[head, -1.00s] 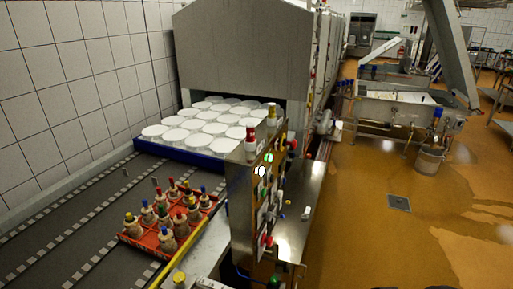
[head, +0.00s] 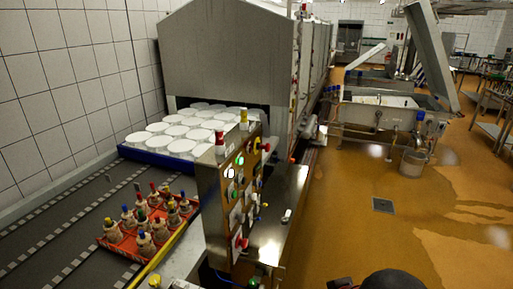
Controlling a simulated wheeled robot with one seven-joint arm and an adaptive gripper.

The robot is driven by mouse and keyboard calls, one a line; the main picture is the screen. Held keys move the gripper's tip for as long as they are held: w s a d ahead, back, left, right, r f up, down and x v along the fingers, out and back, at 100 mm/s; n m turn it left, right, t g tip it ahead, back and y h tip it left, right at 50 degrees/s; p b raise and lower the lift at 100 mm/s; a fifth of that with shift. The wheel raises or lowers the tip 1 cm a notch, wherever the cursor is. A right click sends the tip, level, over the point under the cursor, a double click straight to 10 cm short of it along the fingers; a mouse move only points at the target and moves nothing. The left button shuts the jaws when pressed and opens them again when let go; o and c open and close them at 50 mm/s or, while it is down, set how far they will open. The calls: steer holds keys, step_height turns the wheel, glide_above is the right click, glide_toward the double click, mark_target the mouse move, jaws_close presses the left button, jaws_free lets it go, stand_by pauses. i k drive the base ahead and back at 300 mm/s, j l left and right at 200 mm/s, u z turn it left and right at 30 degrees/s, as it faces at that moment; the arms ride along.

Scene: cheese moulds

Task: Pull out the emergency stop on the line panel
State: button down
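The line panel (head: 212,196) is an upright steel box beside the conveyor, its button face turned to the right. A red mushroom-shaped knob (head: 266,147) sticks out near its upper right edge, close to a yellow part. A second red knob (head: 244,243) sits low on the panel on a pale plate. I cannot tell for sure which is the emergency stop or whether either is pressed in. Green and white lit buttons (head: 239,160) show between them. My gripper is not clearly in view; only dark rounded parts, likely of my arm, show at the bottom edge.
A steel ledge (head: 275,215) juts out right of the panel. The conveyor (head: 60,235) at left carries a red crate (head: 118,243) of bottle-like items and a blue tray (head: 160,158) of white moulds. Orange floor (head: 340,225) is open to the right; a bucket (head: 412,162) stands farther back.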

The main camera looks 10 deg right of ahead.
mark_target(267, 146)
steer(key=i+l+u, duration=0.1)
steer(key=i+l, duration=0.3)
steer(key=i, duration=0.2)
steer(key=i+l+u, duration=0.1)
steer(key=i+l, duration=0.35)
steer(key=i, duration=0.1)
